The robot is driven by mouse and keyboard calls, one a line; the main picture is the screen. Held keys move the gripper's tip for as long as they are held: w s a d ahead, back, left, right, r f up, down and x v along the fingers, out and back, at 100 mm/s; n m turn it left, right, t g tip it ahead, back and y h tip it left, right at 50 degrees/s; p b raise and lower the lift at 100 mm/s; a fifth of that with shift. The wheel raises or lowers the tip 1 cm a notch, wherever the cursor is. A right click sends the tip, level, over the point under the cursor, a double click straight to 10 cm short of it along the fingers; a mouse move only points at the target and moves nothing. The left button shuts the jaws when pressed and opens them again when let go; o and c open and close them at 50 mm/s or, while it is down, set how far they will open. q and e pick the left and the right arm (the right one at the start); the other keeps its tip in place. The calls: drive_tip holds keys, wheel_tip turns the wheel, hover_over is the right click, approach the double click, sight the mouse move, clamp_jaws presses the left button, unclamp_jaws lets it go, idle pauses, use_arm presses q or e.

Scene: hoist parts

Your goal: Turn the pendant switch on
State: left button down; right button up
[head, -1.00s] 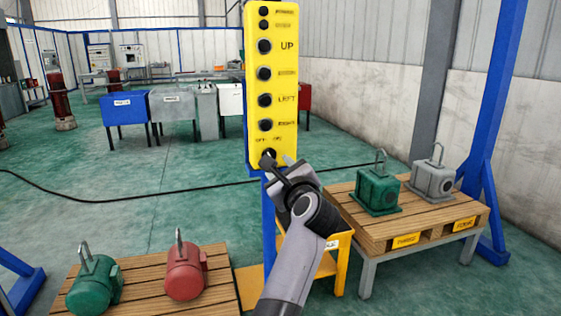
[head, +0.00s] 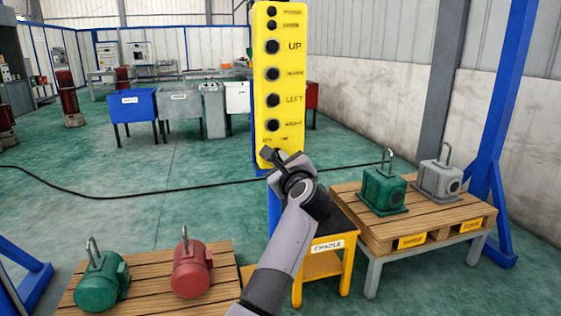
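The yellow pendant (head: 279,85) stands upright in the middle of the head view, with a column of black buttons marked UP, LEFT and other words. Its off/on switch is at the bottom, under small lettering (head: 284,139); the knob itself is hidden behind my gripper.
A yellow cradle stand (head: 322,262) is below the pendant. A pallet table (head: 412,228) with a green and a grey hoist block is at right. A low pallet (head: 222,277) with green and red motors is at lower left. A black cable (head: 110,196) crosses the floor.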

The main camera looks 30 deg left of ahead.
use_arm(q)
drive_tip(key=shift+r+m+p, duration=0.1)
drive_tip(key=shift+m+p, duration=0.85)
drive_tip(key=shift+m, duration=0.05)
drive_tip(key=m+p, duration=0.3)
drive_tip(key=shift+m, duration=0.3)
drive_tip(key=m+p, duration=0.4)
drive_tip(key=shift+w+d, duration=0.1)
drive_tip(key=shift+m+p, duration=0.8)
drive_tip(key=shift+m, duration=0.4)
drive_tip(key=shift+f, duration=0.25)
drive_tip(key=c, duration=1.1)
unclamp_jaws()
drive_tip(key=shift+r, duration=0.1)
drive_tip(key=shift+c, duration=0.2)
